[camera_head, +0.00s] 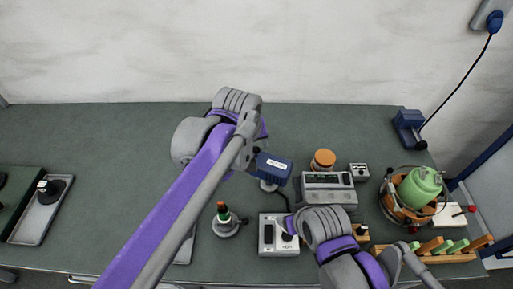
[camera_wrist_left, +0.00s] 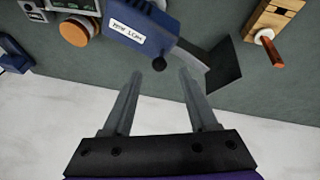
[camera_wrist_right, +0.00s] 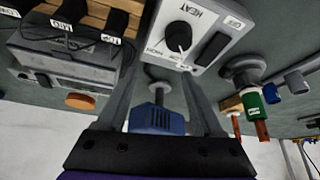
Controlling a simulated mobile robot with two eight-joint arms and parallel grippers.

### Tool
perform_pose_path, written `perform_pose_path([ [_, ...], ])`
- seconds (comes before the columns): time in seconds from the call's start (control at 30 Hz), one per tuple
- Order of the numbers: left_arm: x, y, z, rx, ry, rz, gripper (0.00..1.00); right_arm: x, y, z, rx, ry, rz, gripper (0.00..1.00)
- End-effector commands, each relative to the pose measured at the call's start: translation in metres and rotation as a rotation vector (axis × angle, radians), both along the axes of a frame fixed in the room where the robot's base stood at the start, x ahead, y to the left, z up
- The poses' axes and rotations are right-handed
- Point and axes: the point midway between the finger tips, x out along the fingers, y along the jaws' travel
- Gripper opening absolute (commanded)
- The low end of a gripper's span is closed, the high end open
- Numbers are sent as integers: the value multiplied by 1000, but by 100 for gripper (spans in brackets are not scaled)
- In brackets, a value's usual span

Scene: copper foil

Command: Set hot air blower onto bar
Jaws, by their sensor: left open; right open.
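The blue hot air blower (camera_head: 272,167) with a white label stands over a pale round base near the table's middle. In the left wrist view its blue body (camera_wrist_left: 140,28) lies just beyond the fingertips. My left gripper (camera_wrist_left: 160,73) is open and empty, apart from the blower; my arm partly hides this area in the head view. My right gripper (camera_wrist_right: 165,62) is open and empty near the grey HEAT control box (camera_wrist_right: 195,35). A blue body, probably the blower (camera_wrist_right: 157,120), shows farther off between its fingers. I cannot tell which part is the bar.
The HEAT box (camera_head: 267,236) stands at the front, near a tool holder with a green and red handle (camera_head: 224,216). A grey instrument (camera_head: 327,188), orange jar (camera_head: 323,160) and green pot (camera_head: 419,187) crowd the right. The back left is clear.

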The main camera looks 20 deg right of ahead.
Motion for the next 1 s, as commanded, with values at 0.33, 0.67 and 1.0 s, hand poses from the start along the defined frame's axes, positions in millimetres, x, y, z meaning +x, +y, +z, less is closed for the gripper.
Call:
perform_pose_path([
  [0.33, 21, -12, -50, 0, 0, 0, 59, -1, 0, -2, 0, 2, 0, 68],
  [0.67, 24, -13, -58, 0, -1, 0, 59, -1, 0, -2, 0, 2, 0, 68],
  [1.0, 24, -13, -57, 0, -1, 0, 12, -1, 0, -3, 0, 2, 0, 68],
])
